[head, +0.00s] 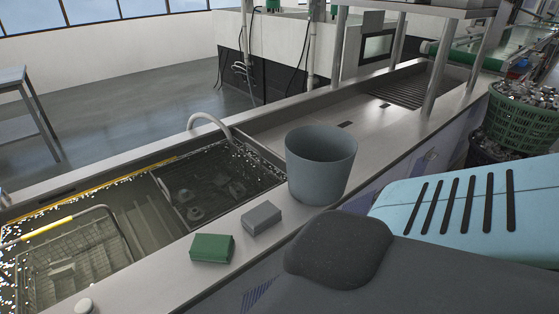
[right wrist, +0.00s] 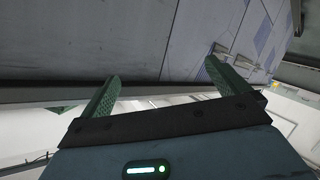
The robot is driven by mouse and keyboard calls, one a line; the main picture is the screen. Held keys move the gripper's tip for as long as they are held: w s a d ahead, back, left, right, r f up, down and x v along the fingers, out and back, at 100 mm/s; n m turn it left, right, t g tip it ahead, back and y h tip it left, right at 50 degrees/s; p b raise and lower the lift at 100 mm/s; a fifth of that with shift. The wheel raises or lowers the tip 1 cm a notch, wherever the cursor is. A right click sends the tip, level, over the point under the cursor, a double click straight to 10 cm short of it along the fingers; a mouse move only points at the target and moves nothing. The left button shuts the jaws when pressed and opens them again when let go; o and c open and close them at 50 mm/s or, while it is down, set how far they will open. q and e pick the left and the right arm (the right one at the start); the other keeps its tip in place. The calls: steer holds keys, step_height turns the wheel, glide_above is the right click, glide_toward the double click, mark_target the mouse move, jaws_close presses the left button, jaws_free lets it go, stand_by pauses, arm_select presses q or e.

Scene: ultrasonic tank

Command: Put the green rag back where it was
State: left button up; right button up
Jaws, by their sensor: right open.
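The green rag (head: 212,248) is a folded block lying on the metal rim of the tank counter, near the front of the head view. A grey folded rag (head: 261,217) lies just to its right and a little farther back, apart from it. My right gripper (right wrist: 162,69) shows in the right wrist view, with its two green fingers spread apart and nothing between them. It faces a grey panelled surface, and no rag can be made out there. The right gripper's fingers are not visible in the head view. My left gripper is in neither view.
A grey bucket (head: 321,165) stands on the counter right of the rags. The liquid-filled tank (head: 150,215) lies left of them, with a wire basket (head: 75,262) in it. A small white knob (head: 84,306) sits at the front rim. A green basket (head: 520,125) of cans stands at right.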

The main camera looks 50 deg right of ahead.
steer(key=s+d+f+m+g+h, duration=0.1)
steer(key=s+f+m+g, duration=0.1)
steer(key=s, duration=0.5)
steer(key=s+d+f+m+g+h, duration=0.1)
steer(key=s+d+f+m+g, duration=0.1)
steer(key=s+f+m, duration=0.3)
step_height(320, 180, down, 2)
steer(key=shift+s+f+g+h, duration=0.1)
steer(key=shift+s+g+h, duration=0.2)
steer(key=shift+s+g, duration=0.75)
steer(key=shift+s+t, duration=0.15)
steer(key=shift+t, duration=0.1)
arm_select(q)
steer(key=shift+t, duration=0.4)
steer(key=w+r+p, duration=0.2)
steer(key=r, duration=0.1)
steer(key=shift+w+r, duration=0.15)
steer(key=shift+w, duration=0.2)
arm_select(e)
steer(key=w+r, duration=0.2)
steer(key=r, duration=0.1)
steer(key=shift+w+d+t, duration=0.2)
steer(key=shift+t, duration=0.1)
